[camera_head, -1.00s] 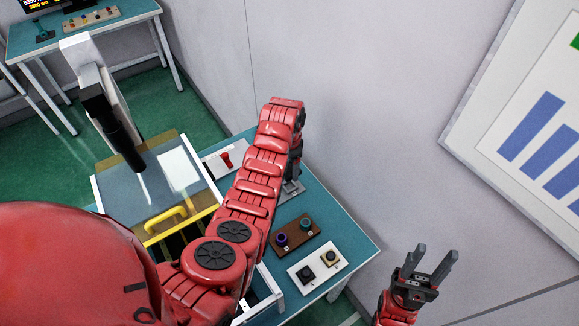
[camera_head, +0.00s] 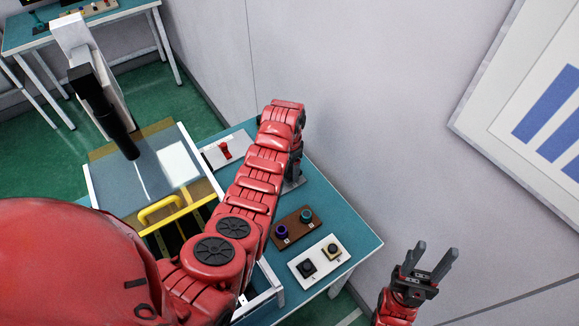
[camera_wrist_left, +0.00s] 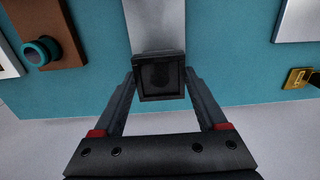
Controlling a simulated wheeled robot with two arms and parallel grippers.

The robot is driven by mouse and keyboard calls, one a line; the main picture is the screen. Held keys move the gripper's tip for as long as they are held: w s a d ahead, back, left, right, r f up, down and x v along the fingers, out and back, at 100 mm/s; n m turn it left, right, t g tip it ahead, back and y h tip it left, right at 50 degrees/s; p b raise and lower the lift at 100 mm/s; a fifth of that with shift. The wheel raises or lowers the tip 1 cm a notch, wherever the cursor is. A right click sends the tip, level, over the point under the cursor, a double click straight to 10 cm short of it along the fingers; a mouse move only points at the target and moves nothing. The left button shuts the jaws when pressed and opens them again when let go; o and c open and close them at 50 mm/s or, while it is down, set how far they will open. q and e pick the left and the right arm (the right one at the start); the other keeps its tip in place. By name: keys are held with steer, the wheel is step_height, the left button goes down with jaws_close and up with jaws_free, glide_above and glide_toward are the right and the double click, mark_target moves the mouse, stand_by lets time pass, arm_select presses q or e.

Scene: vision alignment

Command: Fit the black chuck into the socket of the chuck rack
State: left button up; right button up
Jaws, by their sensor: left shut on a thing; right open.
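In the left wrist view, a dark square block (camera_wrist_left: 161,77) with a round shape in its face sits between the fingertips of my left gripper (camera_wrist_left: 160,82). It looks like the black chuck. The gripper is shut on it, over a light grey plate (camera_wrist_left: 156,25) on the teal table. I cannot tell whether the block touches the plate or whether the plate is the rack. In the head view, my left gripper (camera_head: 294,166) is partly hidden by its own arm. My right gripper (camera_head: 434,262) is open and empty, right of the table.
A brown board (camera_head: 293,228) carries purple and teal knobs. A white board (camera_head: 319,262) in front of it carries a black and a gold piece. A white plate with a red piece (camera_head: 225,150) lies left. A box with a yellow handle (camera_head: 160,208) stands by the table.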

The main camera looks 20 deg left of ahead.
mark_target(290, 170)
arm_select(q)
steer(key=shift+b, duration=0.65)
stand_by(1.4)
steer(key=shift+f+b, duration=0.8)
steer(key=shift+f, duration=0.3)
steer(key=o, duration=1.4)
steer(key=shift+o, duration=0.2)
steer(key=shift+r, duration=0.25)
step_height(290, 170, up, 6)
steer(key=shift+r+b, duration=0.2)
steer(key=shift+b, duration=0.3)
step_height(290, 170, up, 11)
steer(key=p, duration=0.6)
steer(key=shift+f+p, duration=0.15)
steer(key=shift+p, duration=0.25)
